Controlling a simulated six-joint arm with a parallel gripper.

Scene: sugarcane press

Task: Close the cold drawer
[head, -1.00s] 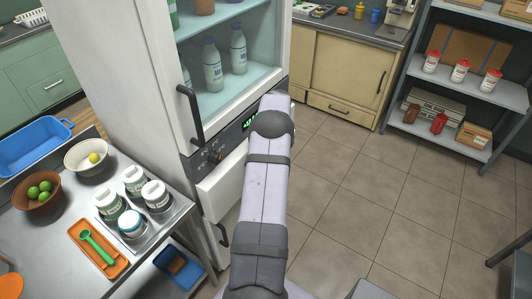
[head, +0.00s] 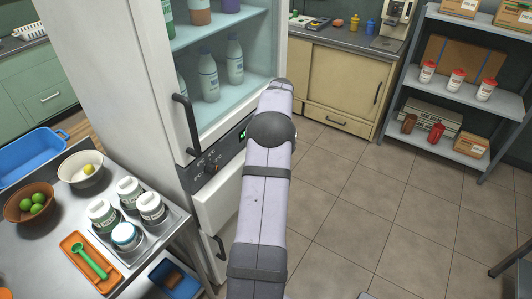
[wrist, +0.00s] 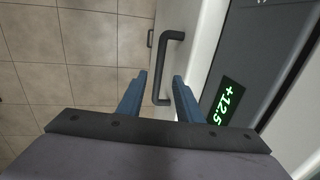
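The cold drawer (head: 216,208) is a white front low on the tall white fridge, below the control panel, and appears to stand out from the fridge body. My arm hides its right side in the head view. In the wrist view a dark bar handle (wrist: 174,62) stands on a white front (wrist: 201,52). My gripper (wrist: 160,82) has two blue fingers, spread apart. The near end of the handle shows between the fingertips; I cannot tell whether they touch it. My gripper is hidden behind my arm in the head view.
The fridge's glass door (head: 228,75) has a dark handle (head: 187,122) above the drawer. A steel table (head: 50,240) with jars and bowls stands close on the left. A second dark handle (head: 220,247) is lower down.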

